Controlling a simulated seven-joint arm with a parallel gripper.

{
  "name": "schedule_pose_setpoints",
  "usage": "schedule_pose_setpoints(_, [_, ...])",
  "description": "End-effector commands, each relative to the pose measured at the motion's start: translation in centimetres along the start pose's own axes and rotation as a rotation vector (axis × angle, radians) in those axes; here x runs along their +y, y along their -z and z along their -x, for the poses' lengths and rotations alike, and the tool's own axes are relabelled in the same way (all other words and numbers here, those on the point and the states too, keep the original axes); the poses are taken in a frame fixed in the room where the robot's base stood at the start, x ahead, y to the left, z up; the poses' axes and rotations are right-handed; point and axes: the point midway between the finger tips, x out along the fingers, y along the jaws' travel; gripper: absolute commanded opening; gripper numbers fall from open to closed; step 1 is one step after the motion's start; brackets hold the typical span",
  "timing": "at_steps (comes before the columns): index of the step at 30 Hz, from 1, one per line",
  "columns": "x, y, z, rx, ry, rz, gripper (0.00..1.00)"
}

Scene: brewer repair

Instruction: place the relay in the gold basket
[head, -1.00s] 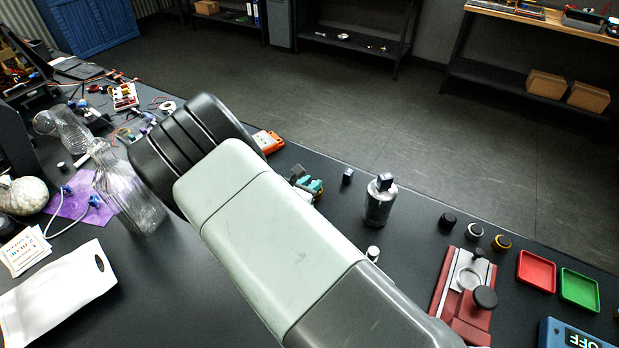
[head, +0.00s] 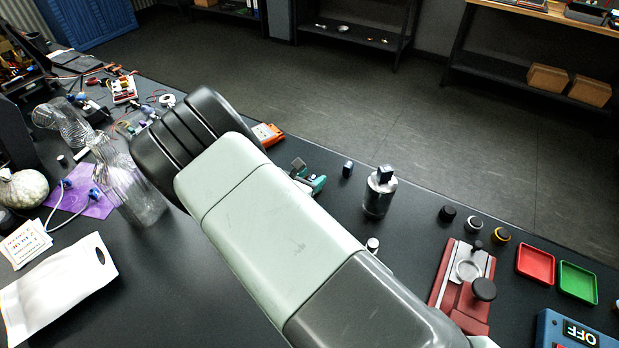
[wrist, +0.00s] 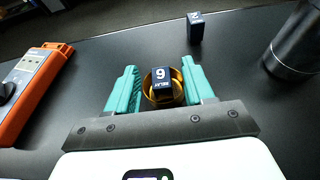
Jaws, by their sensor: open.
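A dark relay marked 6 (wrist: 162,78) sits inside the rim of the small gold basket (wrist: 148,92) in the wrist view. How deep it sits is hard to tell. My gripper (wrist: 163,72) is open, with one teal finger on each side of the basket and relay. Gaps show between the fingers and the relay. In the head view my gripper (head: 308,180) is partly hidden by my own arm, and the basket cannot be made out there.
A dark block marked 2 (wrist: 196,28) stands beyond the basket. A metal cylinder (head: 378,195) with a block on top stands to the right. An orange device (wrist: 35,85) lies left of my gripper. Red (head: 535,264) and green (head: 577,282) trays lie far right.

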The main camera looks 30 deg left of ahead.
Motion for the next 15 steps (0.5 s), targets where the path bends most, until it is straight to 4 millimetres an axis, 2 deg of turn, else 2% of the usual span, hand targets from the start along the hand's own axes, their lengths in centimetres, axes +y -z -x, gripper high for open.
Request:
schedule_pose_setpoints(8, [0.0, -0.4, 0.1, -0.001, 0.0, -0.001, 0.52])
schedule_pose_setpoints(15, [0.1, -3.6, 1.5, -0.001, -0.001, -0.003, 0.52])
